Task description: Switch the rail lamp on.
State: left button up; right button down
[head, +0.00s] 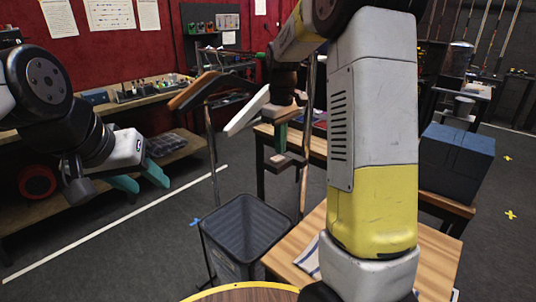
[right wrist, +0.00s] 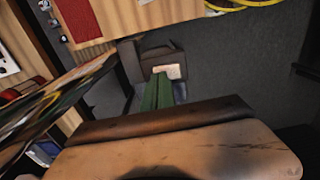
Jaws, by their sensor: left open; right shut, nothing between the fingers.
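My right gripper (head: 281,148) points down with its green fingers together and empty, just above a small dark box (head: 291,161) by the thin rail post. A pale pad (head: 277,159) is on top of the box. In the right wrist view the green fingertips (right wrist: 160,80) end at the near edge of the pale pad (right wrist: 170,72) on the dark box (right wrist: 163,58); I cannot tell whether they touch it. My left gripper (head: 142,183) is open and empty, far left of the rail. I cannot make out a lamp or whether it is lit.
A wooden hanger (head: 197,90) and a white hanger (head: 247,111) hang on the rail near my right gripper. A dark bin (head: 247,235) stands below. A blue case (head: 457,160) is at right.

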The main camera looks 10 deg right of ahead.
aim_at(280, 157)
notch_tip(280, 157, up, 6)
jog(key=shift+f, duration=0.1)
dwell(0.5)
jog(key=s+a+r+m+t+y, duration=0.2)
jog(key=s+m+t, duration=0.4)
jog(key=s, duration=1.8)
jog(key=shift+s+m, duration=0.15)
jog(key=shift+m, duration=0.35)
jog(key=shift+a, duration=0.1)
